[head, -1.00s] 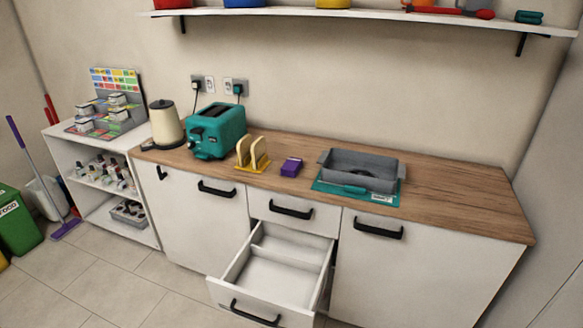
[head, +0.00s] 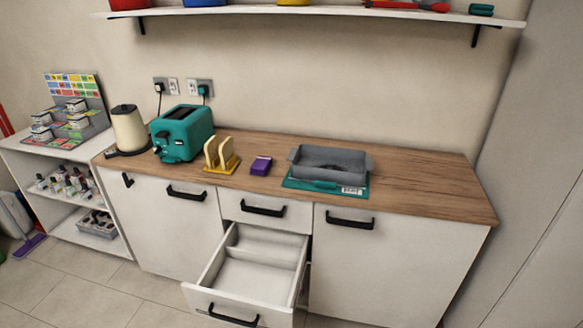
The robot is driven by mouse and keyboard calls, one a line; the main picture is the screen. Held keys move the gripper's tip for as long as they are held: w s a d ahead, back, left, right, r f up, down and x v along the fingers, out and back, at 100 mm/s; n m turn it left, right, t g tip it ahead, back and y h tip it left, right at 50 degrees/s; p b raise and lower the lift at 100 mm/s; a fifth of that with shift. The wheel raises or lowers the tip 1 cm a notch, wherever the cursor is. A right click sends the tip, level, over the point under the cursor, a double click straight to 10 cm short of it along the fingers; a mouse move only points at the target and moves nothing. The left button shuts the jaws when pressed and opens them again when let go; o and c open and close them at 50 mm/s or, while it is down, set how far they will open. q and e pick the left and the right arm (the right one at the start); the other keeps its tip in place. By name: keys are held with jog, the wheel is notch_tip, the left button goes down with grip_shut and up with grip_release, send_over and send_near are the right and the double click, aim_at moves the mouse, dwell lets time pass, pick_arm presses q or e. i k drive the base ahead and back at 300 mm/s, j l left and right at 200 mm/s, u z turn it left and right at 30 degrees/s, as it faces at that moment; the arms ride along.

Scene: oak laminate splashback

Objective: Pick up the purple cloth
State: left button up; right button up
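A small purple block-shaped thing (head: 261,166), which looks like the folded purple cloth, lies on the wooden worktop (head: 420,195). It sits between the yellow toast rack on its left and the grey tray on its right, apart from both. Nothing covers it. Neither of my grippers shows in the head view.
A teal toaster (head: 183,133), cream kettle (head: 128,128) and yellow toast rack (head: 233,166) stand left of the cloth. A grey tray (head: 330,163) rests on a teal mat (head: 297,183) to the right. An open, empty-looking drawer (head: 250,280) juts out below. A shelf (head: 330,12) hangs above.

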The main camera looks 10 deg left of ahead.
aim_at(260, 166)
jog(key=z, duration=0.35)
jog(key=j+z, duration=0.15)
jog(key=z, duration=0.2)
jog(key=j+z, duration=0.1)
jog(key=z, duration=0.25)
jog(key=j+z, duration=0.35)
jog(key=k+j+z, duration=0.15)
jog(key=j+z, duration=0.15)
jog(key=j, duration=0.15)
jog(key=k+j+z, duration=0.2)
jog(key=j, duration=0.25)
jog(key=k+j+z, duration=0.2)
jog(key=j, duration=0.2)
jog(key=k+j, duration=0.25)
jog(key=j, duration=0.15)
jog(key=k+j+z, duration=0.15)
jog(key=j, duration=0.3)
jog(key=k, duration=0.1)
